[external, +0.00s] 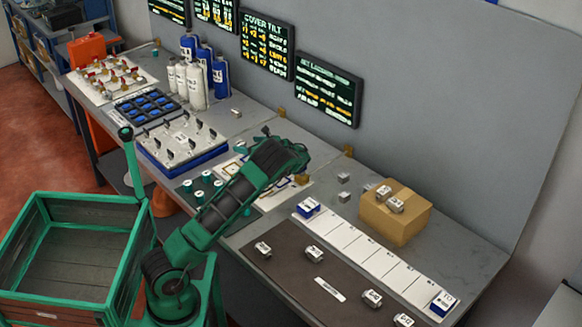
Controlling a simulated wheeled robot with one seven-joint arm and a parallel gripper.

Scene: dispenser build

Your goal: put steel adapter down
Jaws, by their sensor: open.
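My green and black arm reaches over the bench, and my gripper (298,168) is low over a white board (274,196) near the middle of the bench. It is open; its fingertips are small and partly hidden by the wrist. I cannot tell which part is the steel adapter. Small grey metal blocks lie on the bench right of my gripper, one farther back (344,177) and one nearer (344,197). A small tan piece (302,180) shows just below my gripper; whether they touch is unclear.
A dark mat (290,279) holds several labelled metal parts, beside a white slotted strip (375,262). A cardboard box (396,222) carries two metal parts. Left are a switch panel (182,142), bottles (196,85) and a blue-celled tray (147,105). A green-framed crate (75,250) stands in front.

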